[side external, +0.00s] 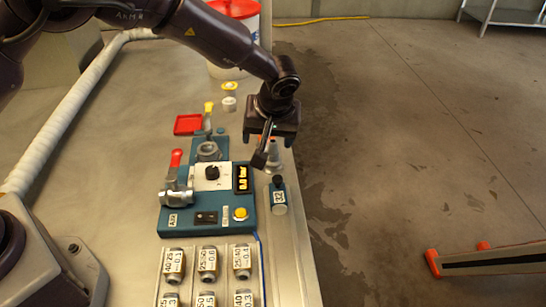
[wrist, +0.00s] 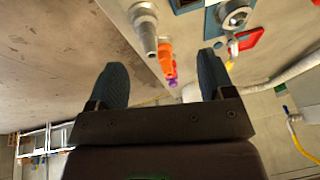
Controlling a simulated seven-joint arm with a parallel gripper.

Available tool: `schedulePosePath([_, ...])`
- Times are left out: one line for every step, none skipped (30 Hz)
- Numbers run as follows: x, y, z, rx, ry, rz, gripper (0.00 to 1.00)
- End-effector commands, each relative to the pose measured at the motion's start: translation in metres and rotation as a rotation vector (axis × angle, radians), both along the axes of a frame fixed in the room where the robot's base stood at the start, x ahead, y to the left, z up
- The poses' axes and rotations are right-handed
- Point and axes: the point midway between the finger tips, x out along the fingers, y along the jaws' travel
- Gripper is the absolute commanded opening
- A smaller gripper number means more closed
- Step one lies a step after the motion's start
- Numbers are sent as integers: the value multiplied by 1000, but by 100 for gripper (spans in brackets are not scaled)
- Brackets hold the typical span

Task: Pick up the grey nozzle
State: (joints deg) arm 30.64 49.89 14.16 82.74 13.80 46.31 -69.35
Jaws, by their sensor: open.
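The grey nozzle (wrist: 144,28) shows at the top of the wrist view, tapered and standing on the bench ledge. An orange nozzle (wrist: 166,58) and a small purple one (wrist: 173,83) stand in line with it. My gripper (wrist: 162,66) is open and empty, its two dark fingers apart; the grey nozzle appears beyond the fingertips, apart from them. In the side view my gripper (side external: 264,148) hangs over the bench's right edge beside the teal panel, with the nozzles partly hidden behind it.
A teal panel (side external: 207,229) with a dial, switch, yellow button and red-handled valve stands left of my gripper. Labelled fittings (side external: 208,262) fill a rack in front. A red tray (side external: 188,125) and white bucket (side external: 235,30) are behind.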

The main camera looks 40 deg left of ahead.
Motion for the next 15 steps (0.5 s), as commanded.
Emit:
schedulePosePath([10, -2, 6, -14, -50, 54, 75])
schedulePosePath([15, -3, 11, -25, -78, 86, 75])
schedulePosePath([18, -5, 14, -37, -104, 124, 75])
schedulePosePath([19, -5, 15, -44, -119, 150, 75])
schedulePosePath([20, -5, 15, -49, -127, 174, 75])
schedulePosePath([19, -4, 15, -54, -136, 201, 75])
schedulePosePath([19, -4, 15, -59, -142, 219, 75])
schedulePosePath([20, -4, 14, -61, -146, 231, 75])
schedulePosePath([20, -3, 11, -64, -149, 243, 75])
schedulePosePath([21, -2, 8, -64, -150, 248, 75])
schedulePosePath([22, -1, 5, -65, -151, 251, 75])
schedulePosePath([23, 1, -1, -65, -150, 253, 75])
schedulePosePath([24, 3, -7, -64, -148, 252, 75])
schedulePosePath([25, 5, -13, -64, -148, 251, 75])
schedulePosePath([27, 7, -20, -64, -147, 252, 75])
